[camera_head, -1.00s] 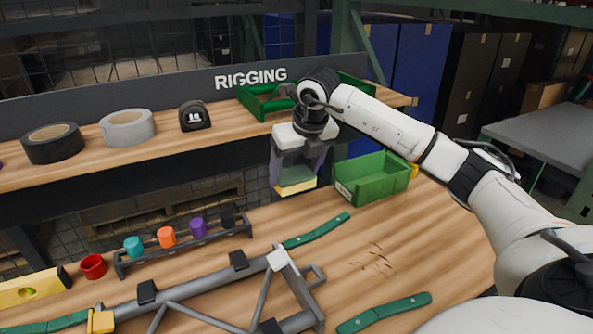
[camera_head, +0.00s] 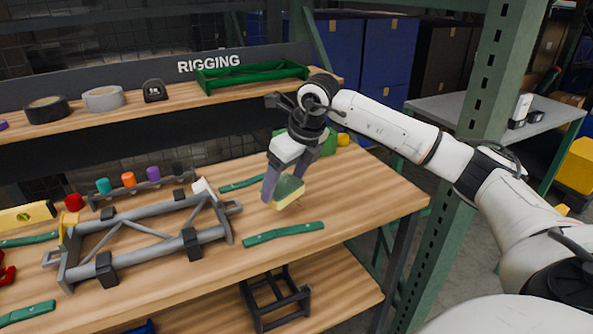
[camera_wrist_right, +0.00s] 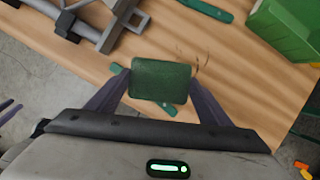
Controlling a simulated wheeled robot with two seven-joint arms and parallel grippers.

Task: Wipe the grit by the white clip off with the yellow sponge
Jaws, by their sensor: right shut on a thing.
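My right gripper (camera_head: 285,186) is shut on the yellow sponge (camera_head: 290,201), which has a green scouring side. The sponge is tilted and low over the wooden bench; I cannot tell whether it touches. In the right wrist view the sponge's green side (camera_wrist_right: 160,81) sits between the fingers. The brown grit (camera_wrist_right: 203,62) shows as thin streaks on the wood, right beside and beyond the sponge. In the head view the sponge and gripper hide the grit. The white clip (camera_head: 203,187) is on the grey frame (camera_head: 150,245), left of the sponge.
Green straps lie behind the sponge (camera_head: 243,183) and in front of it (camera_head: 284,233). A green bin (camera_head: 330,142) stands behind my right gripper. The bench's right edge (camera_head: 405,205) is near. Bare wood (camera_head: 350,190) lies right of the sponge.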

